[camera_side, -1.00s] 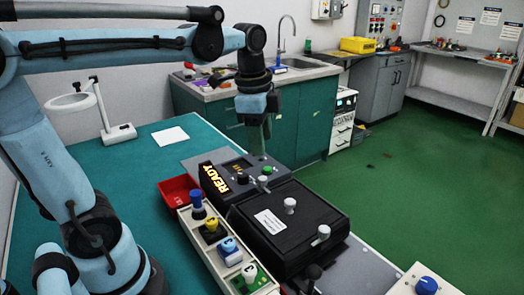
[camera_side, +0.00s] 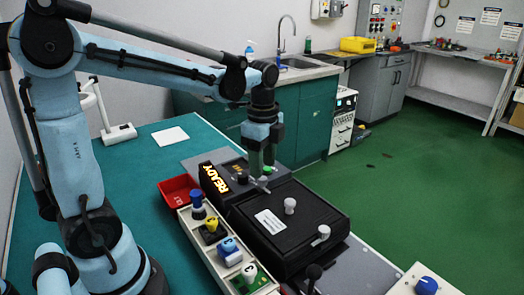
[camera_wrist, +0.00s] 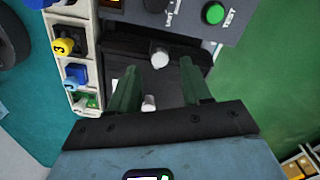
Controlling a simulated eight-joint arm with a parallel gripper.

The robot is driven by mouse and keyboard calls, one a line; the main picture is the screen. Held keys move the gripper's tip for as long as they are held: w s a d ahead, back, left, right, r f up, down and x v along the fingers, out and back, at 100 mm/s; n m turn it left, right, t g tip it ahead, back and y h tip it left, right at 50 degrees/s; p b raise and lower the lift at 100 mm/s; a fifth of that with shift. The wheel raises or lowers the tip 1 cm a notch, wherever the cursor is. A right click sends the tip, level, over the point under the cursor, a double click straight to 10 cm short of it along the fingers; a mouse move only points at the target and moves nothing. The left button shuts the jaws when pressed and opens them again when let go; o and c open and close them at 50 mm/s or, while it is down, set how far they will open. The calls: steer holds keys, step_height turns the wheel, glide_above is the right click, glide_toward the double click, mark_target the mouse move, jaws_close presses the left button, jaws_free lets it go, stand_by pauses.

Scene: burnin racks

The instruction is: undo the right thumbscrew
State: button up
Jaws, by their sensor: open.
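The black box (camera_side: 268,240) has a flat lid with a white label. A silver knob (camera_side: 263,182) stands at its edge by the console, and another knob (camera_side: 323,232) at its opposite edge, further right. A third, pale knob (camera_side: 290,205) stands mid-lid. I cannot tell which one the task calls the right thumbscrew. My gripper (camera_side: 262,174) is open, pointing down close above the console-side knob. In the wrist view this knob (camera_wrist: 160,58) shows between and just beyond the fingertips (camera_wrist: 158,70), with nothing held. The mid-lid knob (camera_wrist: 149,103) is partly hidden behind my gripper.
A pale rack (camera_side: 205,240) of coloured knobs runs along the box's left side. A red tray (camera_side: 178,190) lies beyond it. A black-knobbed lever (camera_side: 313,272) stands nearer the camera.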

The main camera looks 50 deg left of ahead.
mark_target(265, 184)
steer(key=shift+f, duration=1.7)
jaws_close()
